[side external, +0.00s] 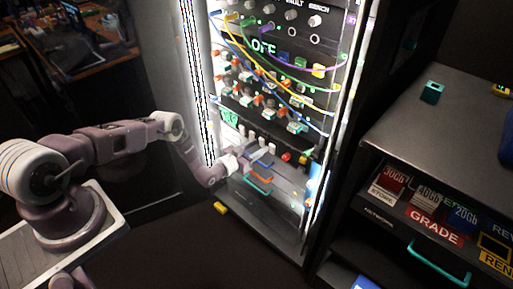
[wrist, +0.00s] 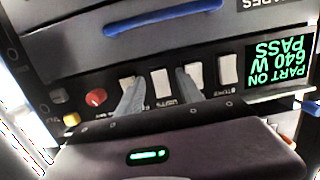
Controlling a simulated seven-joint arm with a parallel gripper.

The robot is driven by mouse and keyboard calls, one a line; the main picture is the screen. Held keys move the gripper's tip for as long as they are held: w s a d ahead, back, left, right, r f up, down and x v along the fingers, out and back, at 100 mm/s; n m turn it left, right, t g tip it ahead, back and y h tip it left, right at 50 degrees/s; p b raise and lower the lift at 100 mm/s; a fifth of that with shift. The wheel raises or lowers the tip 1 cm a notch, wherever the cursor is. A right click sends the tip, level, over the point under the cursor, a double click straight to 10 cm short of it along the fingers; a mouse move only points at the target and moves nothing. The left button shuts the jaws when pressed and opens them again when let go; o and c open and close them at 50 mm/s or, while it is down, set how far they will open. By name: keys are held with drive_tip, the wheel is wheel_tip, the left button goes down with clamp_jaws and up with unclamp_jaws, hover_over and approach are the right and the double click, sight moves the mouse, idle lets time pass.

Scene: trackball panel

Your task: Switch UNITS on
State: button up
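In the wrist view, which looks upside down, a row of white rocker switches sits on a black panel strip (wrist: 205,58). One white switch (wrist: 161,83) lies between the two grey fingers of my gripper (wrist: 160,88). Another white switch (wrist: 194,75) is partly behind the right finger, and a further one (wrist: 228,68) stands clear to its right. The left finger covers part of a switch at the left. The small labels are too blurred to tell surely which is UNITS. The fingers are apart, with nothing gripped; contact cannot be told. In the side view my gripper (side external: 241,159) is at the rack's lower part.
A red knob (wrist: 96,97) and a yellow button (wrist: 71,119) sit left of the switches. A green display (wrist: 281,68) reads "PART ON 640 W PASS". A blue drawer handle (wrist: 163,18) is close by. Cables (side external: 285,85) hang higher on the rack; a shelf unit (side external: 440,120) stands right.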

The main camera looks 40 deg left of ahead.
drive_tip(key=s+r, duration=0.1)
drive_tip(key=s, duration=0.6)
